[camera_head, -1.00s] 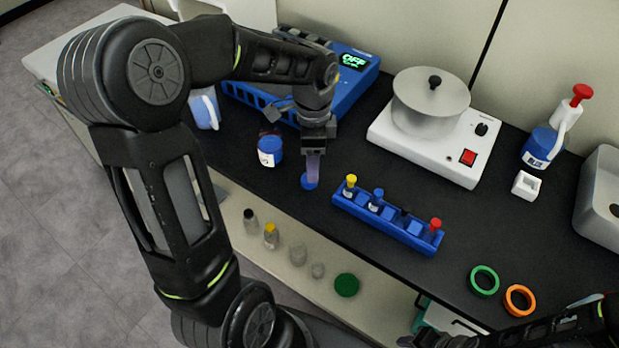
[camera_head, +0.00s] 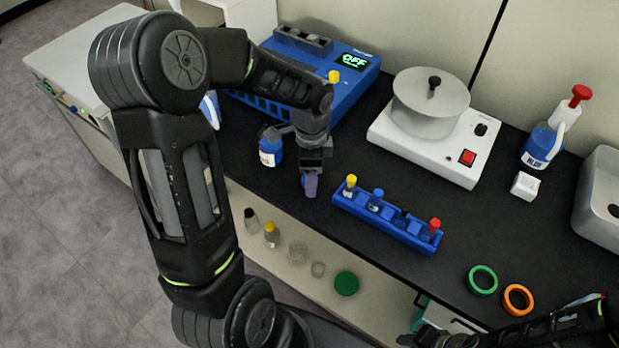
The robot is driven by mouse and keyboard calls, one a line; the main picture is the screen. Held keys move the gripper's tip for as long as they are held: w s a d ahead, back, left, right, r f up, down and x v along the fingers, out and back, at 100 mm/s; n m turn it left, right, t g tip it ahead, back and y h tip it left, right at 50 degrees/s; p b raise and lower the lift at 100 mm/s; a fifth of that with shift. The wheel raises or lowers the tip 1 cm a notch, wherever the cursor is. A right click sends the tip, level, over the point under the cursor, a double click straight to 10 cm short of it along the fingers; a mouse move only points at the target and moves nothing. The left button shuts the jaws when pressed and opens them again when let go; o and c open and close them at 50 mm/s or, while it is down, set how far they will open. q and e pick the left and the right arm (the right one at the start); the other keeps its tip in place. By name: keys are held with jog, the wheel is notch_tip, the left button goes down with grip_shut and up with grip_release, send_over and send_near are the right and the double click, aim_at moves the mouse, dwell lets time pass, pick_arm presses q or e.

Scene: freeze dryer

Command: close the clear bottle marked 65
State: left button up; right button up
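No number 65 is legible. A bottle with blue contents and a white label (camera_head: 270,148) stands on the black bench, left of my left gripper. Clear jars (camera_head: 298,252) and (camera_head: 318,269) stand on the pale strip in front of the bench. My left gripper (camera_head: 310,186) points down at the bench, its purplish fingertips low over a small blue round piece (camera_head: 303,182), which is mostly hidden. I cannot tell whether the fingers hold it. My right gripper (camera_head: 428,340) is at the bottom edge, partly cut off; its fingers are unclear.
A blue rack (camera_head: 388,222) of capped vials stands right of my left gripper. Green (camera_head: 483,280) and orange (camera_head: 518,299) rings lie at right. A white hotplate device (camera_head: 450,155) and blue machine (camera_head: 352,85) stand behind. A green lid (camera_head: 346,284) lies in front.

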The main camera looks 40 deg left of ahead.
pick_arm(q)
jog(key=shift+c, duration=0.6)
grip_shut()
dwell(0.3)
